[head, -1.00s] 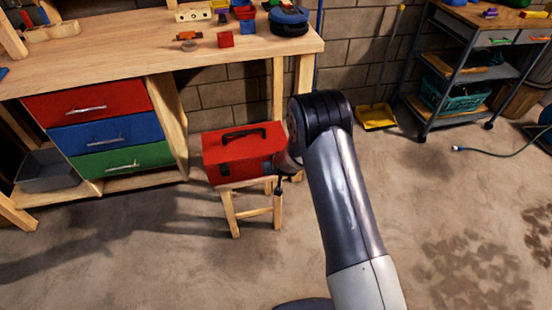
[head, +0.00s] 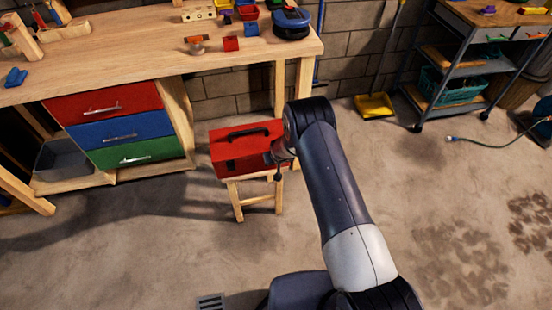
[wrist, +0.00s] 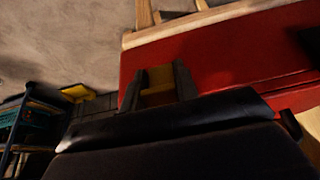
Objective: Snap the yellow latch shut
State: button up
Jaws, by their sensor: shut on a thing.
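The red toolbox (head: 233,151) with a black handle on its closed lid stands on a small wooden stool (head: 238,198). My gripper (head: 270,158) is at the right end of its front face. In the wrist view the two dark fingers of my gripper (wrist: 159,82) straddle the yellow latch (wrist: 158,98) against the red wall of the toolbox (wrist: 225,55). They are shut on the latch. In the head view the latch is hidden behind my wrist. I cannot tell whether the latch is fully seated.
The workbench (head: 150,63) with red, blue and green drawers stands behind and left of the stool. A grey cart (head: 465,70) and a yellow dustpan (head: 375,106) are at the back right. The floor in front of the stool is clear.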

jog(key=shift+w+f+g+h+b, duration=0.15)
jog(key=shift+g+b, duration=0.3)
jog(key=shift+b, duration=0.35)
jog(key=shift+w+f+g+h+b, duration=0.15)
jog(key=shift+g+b, duration=0.3)
jog(key=shift+b, duration=0.35)
jog(key=shift+r+g+b, duration=0.3)
jog(key=shift+g+b, duration=0.1)
jog(key=shift+b, duration=0.6)
jog(key=o, duration=1)
jog(key=shift+r, duration=0.1)
jog(key=shift+r, duration=0.15)
jog(key=v, duration=1)
jog(key=shift+a+r+b, duration=0.1)
jog(key=shift+r+b, duration=0.15)
jog(key=shift+b, duration=0.1)
jog(key=p+x, duration=0.1)
jog(key=x, duration=0.9)
jog(key=shift+f, duration=0.35)
